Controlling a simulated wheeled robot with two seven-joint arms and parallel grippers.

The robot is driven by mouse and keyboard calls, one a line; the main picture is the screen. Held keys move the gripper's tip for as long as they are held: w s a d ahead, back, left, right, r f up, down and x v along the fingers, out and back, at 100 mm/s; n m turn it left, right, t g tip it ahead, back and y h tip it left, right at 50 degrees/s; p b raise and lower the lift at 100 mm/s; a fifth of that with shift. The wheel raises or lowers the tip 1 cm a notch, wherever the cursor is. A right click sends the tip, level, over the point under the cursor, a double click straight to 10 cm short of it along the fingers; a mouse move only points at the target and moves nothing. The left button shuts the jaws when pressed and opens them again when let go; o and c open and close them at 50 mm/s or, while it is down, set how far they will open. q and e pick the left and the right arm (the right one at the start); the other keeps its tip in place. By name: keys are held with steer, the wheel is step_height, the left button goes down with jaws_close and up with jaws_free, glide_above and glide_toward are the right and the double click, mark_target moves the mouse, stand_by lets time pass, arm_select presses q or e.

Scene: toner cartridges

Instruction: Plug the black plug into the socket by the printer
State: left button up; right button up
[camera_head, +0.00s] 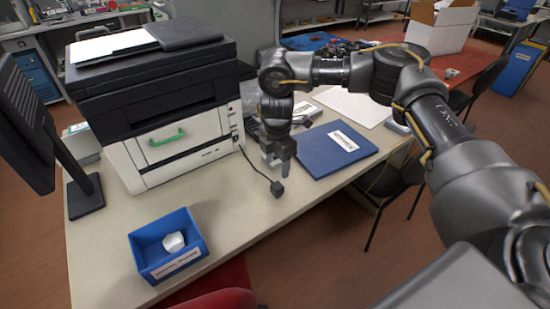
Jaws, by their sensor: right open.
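The black plug (277,189) lies on the table near its front edge, at the end of a thin black cable that runs back to the printer's right side. The white and black printer (170,110) with a green handle stands on the left part of the table. I cannot clearly make out the socket by the printer. My right gripper (276,166) points down just behind and above the plug in the picture, open and apparently empty; whether it touches the table is unclear. My left gripper is not in view.
A blue folder (337,149) lies right of my right gripper. A blue bin (167,244) with a crumpled white piece stands at the front left. A monitor (50,140) stands at the far left. The table (232,200) is clear between bin and plug. A chair stands at the right edge.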

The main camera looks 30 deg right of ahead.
mark_target(277, 186)
steer(key=shift+f, duration=0.25)
step_height(277, 186, down, 9)
steer(key=shift+s+f+b, duration=0.1)
steer(key=shift+b, duration=0.4)
steer(key=shift+f, duration=0.6)
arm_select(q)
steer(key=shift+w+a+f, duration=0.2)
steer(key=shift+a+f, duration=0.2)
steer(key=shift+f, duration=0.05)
arm_select(e)
steer(key=c, duration=1)
steer(key=o, duration=0.3)
steer(key=c, duration=0.3)
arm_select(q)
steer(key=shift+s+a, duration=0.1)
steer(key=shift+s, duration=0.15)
